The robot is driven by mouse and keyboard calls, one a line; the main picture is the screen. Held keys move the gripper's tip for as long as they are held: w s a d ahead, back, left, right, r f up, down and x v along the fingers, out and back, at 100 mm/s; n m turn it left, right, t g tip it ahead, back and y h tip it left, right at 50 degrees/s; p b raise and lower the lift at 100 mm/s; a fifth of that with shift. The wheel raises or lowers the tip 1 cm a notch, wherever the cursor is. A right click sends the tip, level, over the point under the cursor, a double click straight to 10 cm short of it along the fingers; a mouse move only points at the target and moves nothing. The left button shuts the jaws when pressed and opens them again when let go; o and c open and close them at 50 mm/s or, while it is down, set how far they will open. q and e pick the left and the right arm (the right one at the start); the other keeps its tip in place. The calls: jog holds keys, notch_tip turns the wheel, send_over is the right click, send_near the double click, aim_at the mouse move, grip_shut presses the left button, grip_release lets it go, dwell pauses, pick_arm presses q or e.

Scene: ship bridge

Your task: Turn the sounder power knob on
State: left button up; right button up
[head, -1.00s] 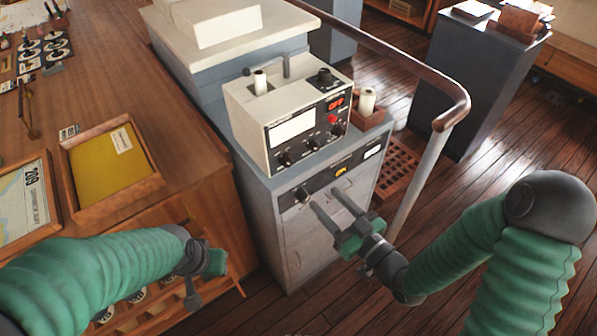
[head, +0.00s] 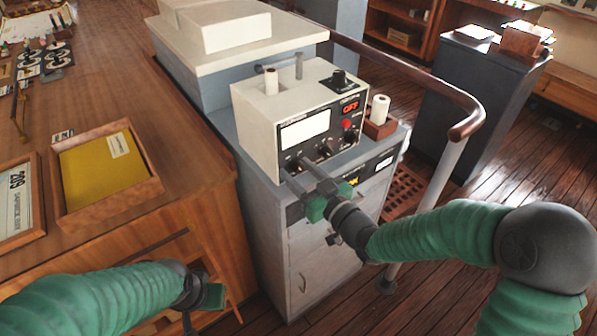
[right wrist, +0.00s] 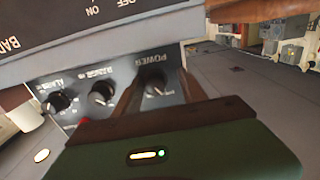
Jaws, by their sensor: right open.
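The sounder (head: 262,130) is a cream box with a black front panel on a grey cabinet. Its display (head: 351,107) reads OFF in red. The black power knob (right wrist: 155,82), labelled POWER, shows in the right wrist view, where lettering is upside down. My right gripper (head: 297,170) is open at the panel's lower left. In the right wrist view its fingers (right wrist: 156,84) stand on either side of the power knob; I cannot tell whether they touch it. My left gripper (head: 207,293) hangs low at the left, away from the sounder; its jaws are unclear.
The range knob (right wrist: 102,93) and alarm knob (right wrist: 58,102) are beside the power knob. A white roll (head: 380,107) in a wooden holder stands right of the sounder. A curved handrail (head: 455,95) runs behind my right forearm. A wooden chart table (head: 185,150) fills the left.

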jog(key=shift+d, duration=0.35)
jog(key=shift+w+d+f, duration=0.1)
jog(key=shift+d, duration=0.3)
jog(key=c, duration=0.4)
jog(key=shift+c, duration=1.1)
jog(key=shift+a+r, duration=0.2)
jog(key=shift+a, duration=0.15)
grip_shut()
pick_arm(q)
jog(key=shift+s+d+r, duration=0.1)
jog(key=shift+d, duration=0.3)
